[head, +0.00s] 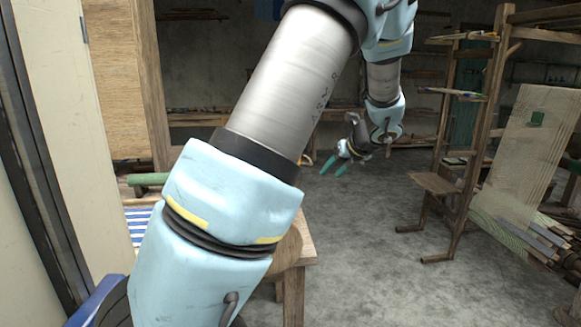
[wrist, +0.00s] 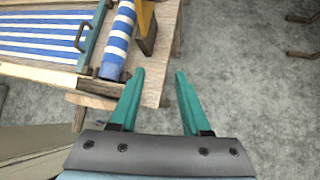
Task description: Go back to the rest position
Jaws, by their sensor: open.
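My gripper (head: 333,166) hangs in the air over the grey floor in the head view, beyond the near table. In the wrist view its two green fingers (wrist: 156,100) are apart with nothing between them. Below it in the wrist view is the corner of a wooden table (wrist: 157,85). On that table lie a blue-and-white striped cloth (wrist: 50,38) and a striped cloth roll (wrist: 118,42). My arm covers much of the table in the head view.
A wooden loom frame (head: 477,120) with a bench seat (head: 433,183) stands at the right. A wooden cabinet (head: 122,80) stands at the left. The concrete floor (head: 365,260) between is clear.

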